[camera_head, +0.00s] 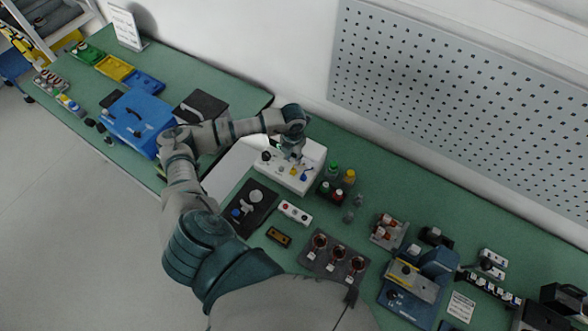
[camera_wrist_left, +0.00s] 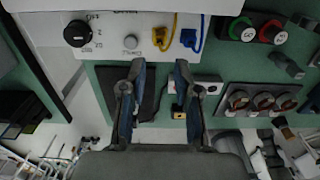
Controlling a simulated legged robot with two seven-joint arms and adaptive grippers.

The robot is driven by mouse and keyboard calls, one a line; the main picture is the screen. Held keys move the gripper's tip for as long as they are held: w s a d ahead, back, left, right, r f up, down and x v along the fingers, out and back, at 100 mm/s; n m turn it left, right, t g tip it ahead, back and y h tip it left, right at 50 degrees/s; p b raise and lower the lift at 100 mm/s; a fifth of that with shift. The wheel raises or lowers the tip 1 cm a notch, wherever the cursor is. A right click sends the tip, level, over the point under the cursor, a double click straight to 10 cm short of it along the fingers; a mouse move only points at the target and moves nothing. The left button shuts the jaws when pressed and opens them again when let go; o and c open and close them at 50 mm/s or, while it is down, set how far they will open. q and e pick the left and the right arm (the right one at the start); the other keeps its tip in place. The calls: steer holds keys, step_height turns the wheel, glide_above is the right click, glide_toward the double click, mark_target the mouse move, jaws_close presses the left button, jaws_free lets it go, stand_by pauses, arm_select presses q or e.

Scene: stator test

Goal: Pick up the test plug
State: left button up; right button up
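A white tester box (camera_head: 292,170) stands on the green bench. It also shows in the left wrist view (camera_wrist_left: 105,42), with a black knob and a grey button. A yellow plug (camera_wrist_left: 163,38) and a blue plug (camera_wrist_left: 190,38), each with a cable loop, sit on its front panel; I cannot tell which is the test plug. My left gripper (camera_head: 291,152) is over the box in the head view. In the wrist view the left gripper (camera_wrist_left: 160,72) has its two fingers apart, with nothing held, below the plugs in the picture. My right gripper is not in view.
Green and red terminals (camera_wrist_left: 254,32) are right of the box. A black mat (camera_head: 248,207), a white switch strip (camera_head: 295,212) and a tray of copper stators (camera_head: 336,258) lie nearer. A blue case (camera_head: 137,117) is left; a pegboard wall (camera_head: 460,95) is behind.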

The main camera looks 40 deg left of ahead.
mark_target(293, 168)
arm_select(q)
step_height(293, 168, down, 2)
steer(key=shift+w+a+f, duration=0.1)
steer(key=shift+w+f, duration=0.05)
steer(key=shift+f, duration=0.1)
steer(key=shift+a+f, duration=0.1)
steer(key=shift+f, duration=0.15)
steer(key=shift+f+p, duration=0.4)
step_height(293, 168, down, 4)
steer(key=shift+r+p, duration=0.15)
steer(key=shift+p, duration=0.35)
steer(key=shift+f, duration=0.3)
jaws_close()
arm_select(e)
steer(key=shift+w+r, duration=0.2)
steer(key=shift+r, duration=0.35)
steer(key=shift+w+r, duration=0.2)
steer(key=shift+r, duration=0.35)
